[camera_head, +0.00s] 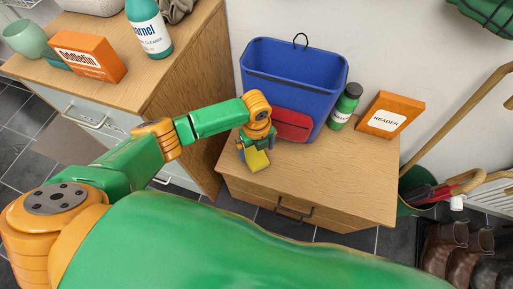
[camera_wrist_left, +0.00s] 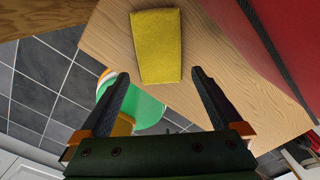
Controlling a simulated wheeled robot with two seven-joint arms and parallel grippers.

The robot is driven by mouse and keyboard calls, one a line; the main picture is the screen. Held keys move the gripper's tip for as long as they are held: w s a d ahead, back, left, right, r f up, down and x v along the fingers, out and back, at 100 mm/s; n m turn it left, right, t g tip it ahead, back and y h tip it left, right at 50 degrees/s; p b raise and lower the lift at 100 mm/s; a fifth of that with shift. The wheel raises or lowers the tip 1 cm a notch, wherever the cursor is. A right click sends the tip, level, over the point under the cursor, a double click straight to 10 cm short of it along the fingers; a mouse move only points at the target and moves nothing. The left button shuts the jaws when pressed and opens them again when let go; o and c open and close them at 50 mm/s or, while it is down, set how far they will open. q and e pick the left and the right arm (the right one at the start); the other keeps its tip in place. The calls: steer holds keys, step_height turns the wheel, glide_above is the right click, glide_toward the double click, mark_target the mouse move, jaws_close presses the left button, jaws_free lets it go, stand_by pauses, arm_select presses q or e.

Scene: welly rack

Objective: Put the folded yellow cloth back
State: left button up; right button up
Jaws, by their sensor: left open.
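The folded yellow cloth (camera_head: 256,161) lies on the low wooden cabinet (camera_head: 330,190), near its left front edge. In the left wrist view the cloth (camera_wrist_left: 157,46) is whole and flat on the wood, just beyond the fingertips. My left gripper (camera_head: 250,146) is right by the cloth in the head view and partly covers it. In the left wrist view the gripper (camera_wrist_left: 160,75) has its fingers spread, with nothing between them. Whether the fingers touch the cabinet top I cannot tell. My right gripper is not in view.
A blue backpack (camera_head: 292,72) with a red pocket (camera_head: 292,126) stands just behind the gripper. A green bottle (camera_head: 345,106) and an orange box (camera_head: 391,115) stand to its right. The cabinet's front right is clear. A taller wooden cabinet (camera_head: 190,60) rises at left.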

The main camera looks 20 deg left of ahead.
mark_target(256, 158)
arm_select(q)
step_height(256, 158, up, 8)
steer(key=p, duration=0.7)
steer(key=s+d+n+t+h, duration=0.1)
steer(key=s+d+n+h, duration=0.3)
steer(key=s+d+n, duration=0.4)
steer(key=s+a+r+n+t+y, duration=0.1)
steer(key=s+a+r+n+y, duration=0.15)
steer(key=a+n, duration=0.6)
steer(key=s+a+r+n+t+y, duration=0.15)
steer(key=s+a+n, duration=0.25)
steer(key=a+n, duration=0.4)
step_height(256, 158, down, 12)
steer(key=s+d+g+p, duration=0.1)
steer(key=s+d+p, duration=0.1)
steer(key=p, duration=0.2)
steer(key=s+a+f+g+p, duration=0.1)
steer(key=s+a+f+p, duration=0.1)
steer(key=s+f, duration=0.5)
steer(key=s+p, duration=0.1)
steer(key=s, duration=0.4)
steer(key=shift+s+a, duration=0.15)
steer(key=shift+a, duration=0.1)
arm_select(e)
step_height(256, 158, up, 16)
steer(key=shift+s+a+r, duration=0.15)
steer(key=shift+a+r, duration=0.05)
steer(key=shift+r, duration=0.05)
arm_select(q)
steer(key=shift+n+g, duration=0.25)
